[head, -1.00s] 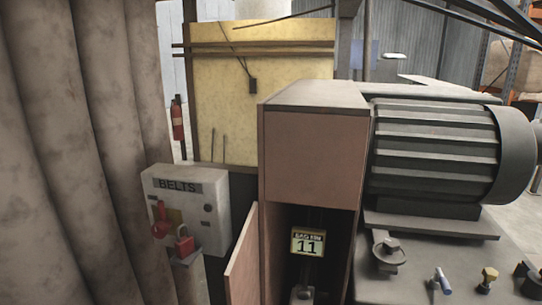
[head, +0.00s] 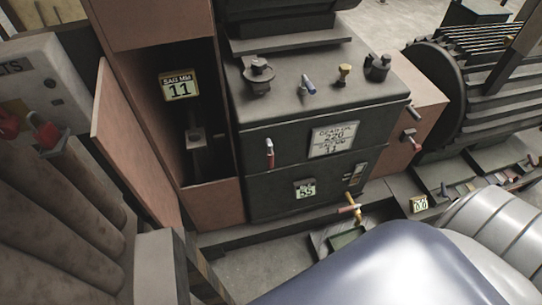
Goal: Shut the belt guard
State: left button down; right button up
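The belt guard is a reddish-brown housing (head: 216,207) with a dark opening in its front, left of the middle in the head view. Its door panel (head: 134,138) stands open, swung out to the left of the opening. Neither of my grippers shows in the view.
A dark machine cabinet (head: 310,150) with levers and plates adjoins the housing on the right. The belts control box (head: 40,85) with a red padlock is at the left. A ribbed motor (head: 480,90) stands at the right.

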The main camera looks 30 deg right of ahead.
aim_at(116, 130)
jog(key=i+j+z, duration=0.1)
jog(key=j+z, duration=0.35)
jog(key=j, duration=0.35)
jog(key=j+z, duration=0.5)
jog(key=j, duration=0.25)
jog(key=k+z, duration=0.1)
jog(key=k, duration=0.25)
jog(key=j, duration=0.05)
